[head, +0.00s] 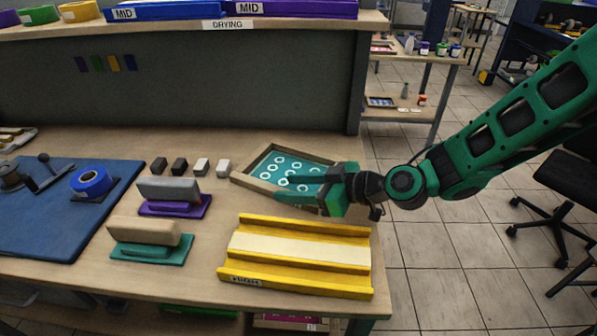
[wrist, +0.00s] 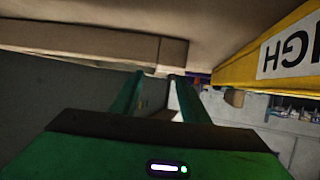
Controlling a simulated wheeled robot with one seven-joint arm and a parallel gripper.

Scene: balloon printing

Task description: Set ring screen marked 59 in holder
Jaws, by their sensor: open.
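A ring screen (head: 268,188) lies at the right of the bench in the head view. It has a wooden frame and a teal mesh with several white rings. No 59 can be read on it. My gripper (head: 282,187) is in front of or over the screen's lower right part and hides some of it. Its fingers point left, and the gap to the screen is unclear. In the wrist view the two fingers (wrist: 157,76) are apart, with no screen seen between them. A yellow rail-sided fixture (head: 300,247) with a pale middle sits nearer; I cannot tell whether it is the holder.
Two squeegee-like blocks on purple (head: 175,205) and green (head: 150,250) bases stand left of the fixture. Several small blocks (head: 200,167) line up behind them. A drying shelf (head: 190,31) overhangs the back.

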